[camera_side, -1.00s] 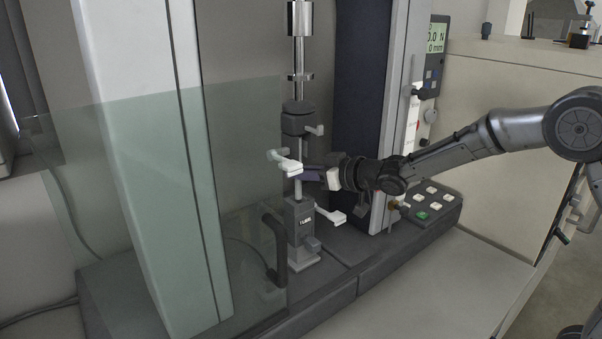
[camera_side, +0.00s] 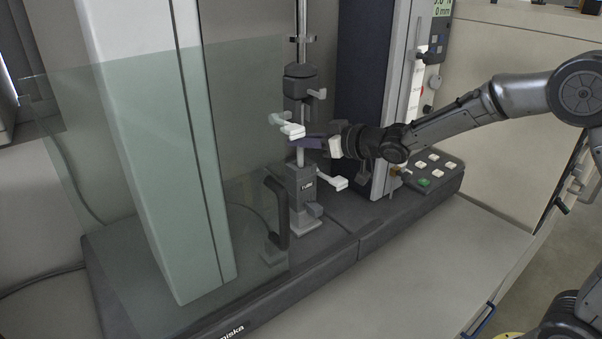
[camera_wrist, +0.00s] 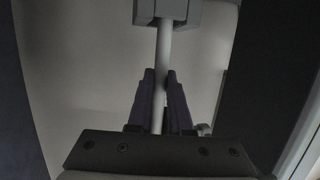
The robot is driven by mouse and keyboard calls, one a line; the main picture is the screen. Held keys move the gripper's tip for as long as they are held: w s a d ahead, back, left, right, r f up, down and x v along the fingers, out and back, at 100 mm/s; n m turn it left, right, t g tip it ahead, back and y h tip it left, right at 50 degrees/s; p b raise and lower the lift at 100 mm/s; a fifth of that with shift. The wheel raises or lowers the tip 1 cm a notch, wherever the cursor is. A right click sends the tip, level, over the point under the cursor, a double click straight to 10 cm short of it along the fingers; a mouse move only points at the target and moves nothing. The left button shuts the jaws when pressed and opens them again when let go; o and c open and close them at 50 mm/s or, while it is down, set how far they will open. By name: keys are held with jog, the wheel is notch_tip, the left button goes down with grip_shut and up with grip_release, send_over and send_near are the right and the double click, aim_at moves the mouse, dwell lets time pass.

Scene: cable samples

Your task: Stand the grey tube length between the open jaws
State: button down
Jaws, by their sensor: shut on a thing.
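The grey tube length (camera_side: 300,157) stands about upright in the side view, between the upper jaw unit (camera_side: 299,84) and the lower jaw unit (camera_side: 303,194). My gripper (camera_side: 303,142) reaches in from the right with its dark purple fingers shut on the tube. The tube's lower end meets the top of the lower unit; I cannot tell how deep it sits. A white lever (camera_side: 289,126) hides its upper part. In the wrist view the tube (camera_wrist: 163,50) runs between my fingertips (camera_wrist: 162,88) up to a grey jaw block (camera_wrist: 167,11).
A white lever (camera_side: 332,181) sticks out by the lower jaw. A clear guard panel (camera_side: 150,180) with a black handle (camera_side: 277,215) stands at left. The dark machine column (camera_side: 360,75) and button panel (camera_side: 432,170) are behind my wrist. The front bench (camera_side: 420,245) is clear.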

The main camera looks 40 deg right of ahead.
jog(key=shift+f, duration=0.95)
jog(key=c, duration=1.1)
grip_release()
jog(key=o, duration=0.5)
jog(key=shift+o, duration=0.2)
jog(key=s+d, duration=0.2)
jog(key=s, duration=0.6)
jog(key=shift+s+d, duration=0.15)
jog(key=shift+s, duration=0.2)
